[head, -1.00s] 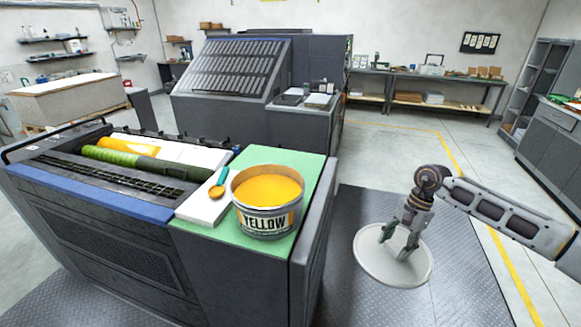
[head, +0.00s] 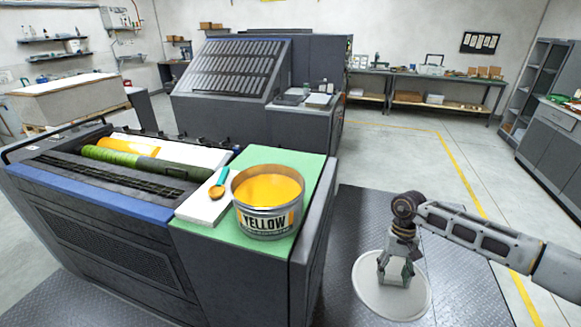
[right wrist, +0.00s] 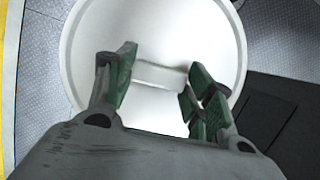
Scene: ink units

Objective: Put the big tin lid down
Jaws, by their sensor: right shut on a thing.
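The big tin lid (head: 366,290) is a round pale disc at the lower right of the head view. My right gripper (head: 395,281) points down over its middle and is shut on its raised grip. In the right wrist view the lid (right wrist: 150,30) fills the upper middle, and its pale raised bar (right wrist: 160,75) lies between the green-padded fingers. The lid looks roughly level over the dark floor plate; I cannot tell whether it touches it. The open tin of yellow ink (head: 266,221) stands on the green top. My left gripper is not in view.
The press's green top (head: 302,160) also holds a white slab (head: 199,207) with a teal-handled scoop (head: 219,183) on it. Dark patterned floor plate (head: 465,285) lies around the lid, with a yellow floor line (head: 522,290) to the right. A workbench (head: 430,82) stands at the back.

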